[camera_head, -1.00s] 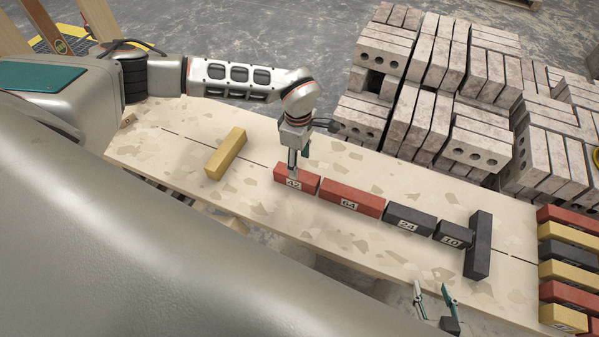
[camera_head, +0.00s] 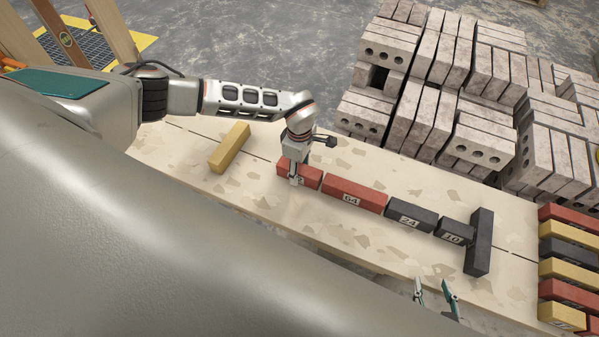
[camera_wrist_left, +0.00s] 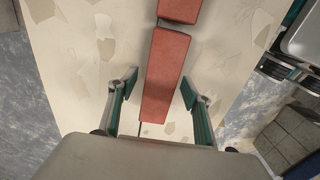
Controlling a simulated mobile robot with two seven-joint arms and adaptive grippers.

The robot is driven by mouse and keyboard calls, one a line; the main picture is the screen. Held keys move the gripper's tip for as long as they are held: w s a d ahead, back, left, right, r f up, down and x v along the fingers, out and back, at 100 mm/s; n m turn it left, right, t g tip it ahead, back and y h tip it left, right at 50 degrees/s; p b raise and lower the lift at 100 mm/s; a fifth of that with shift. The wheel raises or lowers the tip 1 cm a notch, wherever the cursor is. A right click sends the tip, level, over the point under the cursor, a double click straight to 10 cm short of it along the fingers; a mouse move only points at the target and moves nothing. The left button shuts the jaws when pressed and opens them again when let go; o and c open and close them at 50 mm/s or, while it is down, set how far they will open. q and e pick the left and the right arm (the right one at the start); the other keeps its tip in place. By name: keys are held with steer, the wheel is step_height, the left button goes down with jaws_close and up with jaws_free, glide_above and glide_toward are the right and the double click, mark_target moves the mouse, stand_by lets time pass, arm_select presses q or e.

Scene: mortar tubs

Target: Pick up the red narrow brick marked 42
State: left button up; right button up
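The red narrow brick marked 42 (camera_head: 313,174) lies on the board in the head view, at the left end of a row of bricks. Its label is partly hidden by my left gripper (camera_head: 296,178). In the left wrist view the brick (camera_wrist_left: 165,80) runs between the two fingers of my left gripper (camera_wrist_left: 159,84). The gripper is open, with one finger on each side and a gap showing at both. My right gripper (camera_head: 434,287) shows at the bottom edge of the head view, its fingertips apart and empty.
A longer red brick marked 64 (camera_head: 355,194) lies just right of it, then dark bricks marked 24 (camera_head: 411,215) and 10 (camera_head: 454,231). A dark block (camera_head: 479,242) lies crosswise. A yellow brick (camera_head: 230,148) lies left on the board (camera_head: 350,235). Grey bricks (camera_head: 440,90) are stacked behind.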

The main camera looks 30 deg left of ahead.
arm_select(q)
steer(key=c, duration=1.2)
steer(key=shift+w+r, duration=0.1)
steer(key=shift+r, duration=0.05)
